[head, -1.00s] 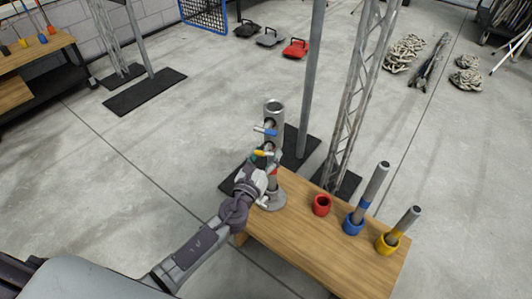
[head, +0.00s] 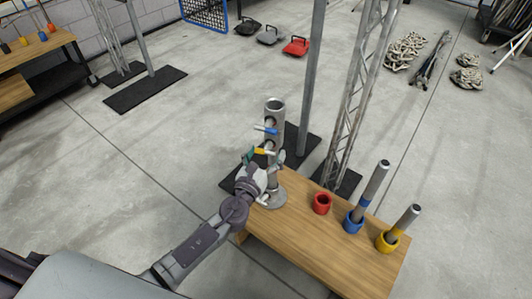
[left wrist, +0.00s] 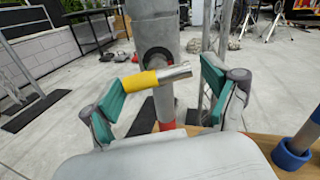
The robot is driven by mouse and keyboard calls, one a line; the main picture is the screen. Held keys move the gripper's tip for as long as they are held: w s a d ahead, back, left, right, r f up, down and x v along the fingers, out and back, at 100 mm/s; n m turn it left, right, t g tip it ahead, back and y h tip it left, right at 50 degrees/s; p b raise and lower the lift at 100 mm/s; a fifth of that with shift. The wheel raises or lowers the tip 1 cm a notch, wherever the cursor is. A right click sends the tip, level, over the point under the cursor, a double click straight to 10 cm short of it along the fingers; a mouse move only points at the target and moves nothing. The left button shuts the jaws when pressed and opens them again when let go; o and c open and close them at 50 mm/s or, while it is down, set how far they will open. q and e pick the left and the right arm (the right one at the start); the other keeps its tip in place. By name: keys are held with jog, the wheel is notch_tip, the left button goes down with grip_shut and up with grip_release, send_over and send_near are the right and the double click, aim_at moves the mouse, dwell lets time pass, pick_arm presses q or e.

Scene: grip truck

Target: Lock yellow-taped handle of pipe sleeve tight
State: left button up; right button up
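The pipe sleeve (head: 273,135) stands upright at the left end of the wooden table. My right gripper does not show.
The wooden table (head: 300,240) holds a red cup (head: 322,203) and blue (head: 353,222) and yellow cups (head: 387,242) with metal bars standing in them. A grey post (head: 310,80) and a truss (head: 352,100) stand behind the pipe.

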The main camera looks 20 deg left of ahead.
pick_arm(q)
jog(key=s+a, duration=0.1)
jog(key=s, duration=1.1)
dwell(0.4)
